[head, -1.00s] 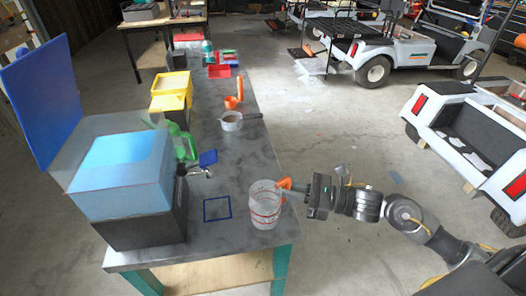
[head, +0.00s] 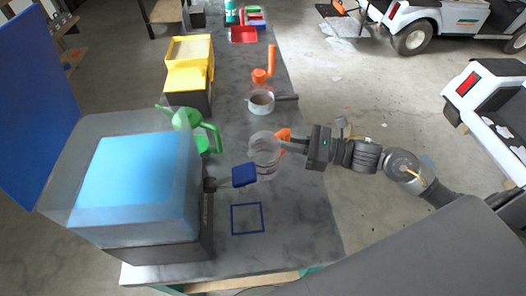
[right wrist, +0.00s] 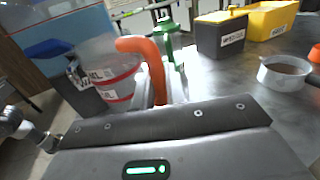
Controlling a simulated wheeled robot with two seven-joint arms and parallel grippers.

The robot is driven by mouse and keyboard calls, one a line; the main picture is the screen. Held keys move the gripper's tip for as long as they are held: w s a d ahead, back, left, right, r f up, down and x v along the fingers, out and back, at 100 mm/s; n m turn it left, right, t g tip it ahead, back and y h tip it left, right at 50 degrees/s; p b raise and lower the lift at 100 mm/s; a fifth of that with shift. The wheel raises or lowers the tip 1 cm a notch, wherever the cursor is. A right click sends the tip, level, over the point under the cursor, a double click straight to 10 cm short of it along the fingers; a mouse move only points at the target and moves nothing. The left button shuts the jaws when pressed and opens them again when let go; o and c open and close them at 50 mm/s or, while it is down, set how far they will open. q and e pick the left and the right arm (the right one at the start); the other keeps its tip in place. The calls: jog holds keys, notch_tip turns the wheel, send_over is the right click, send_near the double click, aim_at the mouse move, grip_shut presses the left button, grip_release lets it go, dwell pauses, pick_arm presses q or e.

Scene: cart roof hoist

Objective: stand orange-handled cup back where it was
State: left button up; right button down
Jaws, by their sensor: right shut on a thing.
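The clear cup (head: 264,158) with red bands and an orange handle (head: 283,135) shows in the head view over the bench, beyond the blue square outline (head: 247,219). It looks upright; I cannot tell whether its base touches the bench. My right gripper (head: 290,145) is shut on the orange handle from the right. In the right wrist view the cup (right wrist: 103,70) and its curved handle (right wrist: 150,62) rise just beyond my gripper. The blue square outline is empty. My left gripper is not in view.
A dispenser tank (head: 125,190) with a blue tap lever (head: 243,175) stands left of the cup. Behind are a green watering can (head: 190,122), a grey pan (head: 261,102), an orange ladle (head: 263,75) and yellow bins (head: 188,70). The bench right of the square is clear.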

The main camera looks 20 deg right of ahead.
jog(key=w+d+f+m+t+h+b, duration=0.1)
jog(key=w+d+m+t+h+b, duration=0.15)
jog(key=w+d, duration=0.5)
jog(key=shift+t, duration=0.25)
jog(key=f, duration=0.3)
jog(key=f+p, duration=0.1)
jog(key=f, duration=0.1)
jog(key=shift+w+a+f, duration=0.1)
jog(key=shift+w+a, duration=0.1)
jog(key=shift+a, duration=0.1)
jog(key=shift+f, duration=0.35)
notch_tip(320, 180, down, 4)
jog(key=shift+r+p, duration=0.25)
jog(key=shift+p, duration=0.05)
jog(key=shift+f, duration=0.15)
